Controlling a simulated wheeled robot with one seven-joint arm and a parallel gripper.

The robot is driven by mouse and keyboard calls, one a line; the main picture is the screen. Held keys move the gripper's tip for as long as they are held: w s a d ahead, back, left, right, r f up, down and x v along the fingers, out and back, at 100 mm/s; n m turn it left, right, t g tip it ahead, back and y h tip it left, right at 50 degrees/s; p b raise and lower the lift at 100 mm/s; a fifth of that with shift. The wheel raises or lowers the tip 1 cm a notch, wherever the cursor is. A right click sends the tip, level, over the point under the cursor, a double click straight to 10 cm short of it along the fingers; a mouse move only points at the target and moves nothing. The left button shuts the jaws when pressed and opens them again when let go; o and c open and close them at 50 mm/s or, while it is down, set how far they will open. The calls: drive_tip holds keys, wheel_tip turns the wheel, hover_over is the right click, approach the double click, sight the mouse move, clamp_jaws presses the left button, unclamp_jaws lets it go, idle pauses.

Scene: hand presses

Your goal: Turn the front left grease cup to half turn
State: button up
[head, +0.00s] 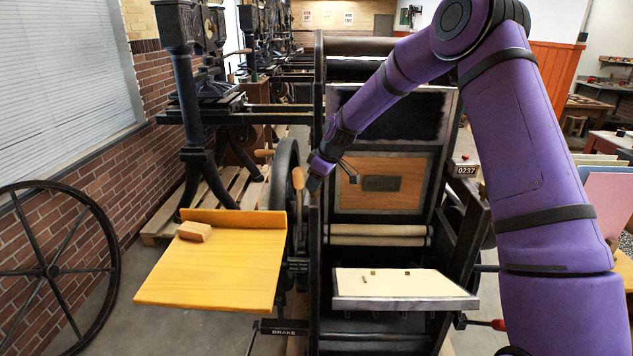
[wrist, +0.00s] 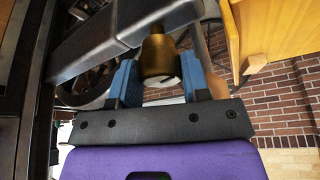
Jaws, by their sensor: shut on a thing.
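The brass-coloured grease cup (wrist: 160,58) sits under a grey metal bar of the press (wrist: 122,30) in the wrist view. My gripper (wrist: 160,72) has its two blue fingers on either side of the cup and is shut on it. A small dark mark shows on the cup's near end; I cannot tell how far it is turned. In the head view my gripper (head: 315,180) is at the left side of the press frame, and the cup is hidden there.
A yellow board (head: 215,262) with a wooden block (head: 195,231) juts out left of my gripper. A dark wheel (head: 284,185) and a wooden knob (head: 298,178) stand close by. A white-topped bed (head: 400,284) is at the front. A large spoked wheel (head: 52,270) stands far left.

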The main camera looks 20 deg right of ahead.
drive_tip(key=o, duration=0.9)
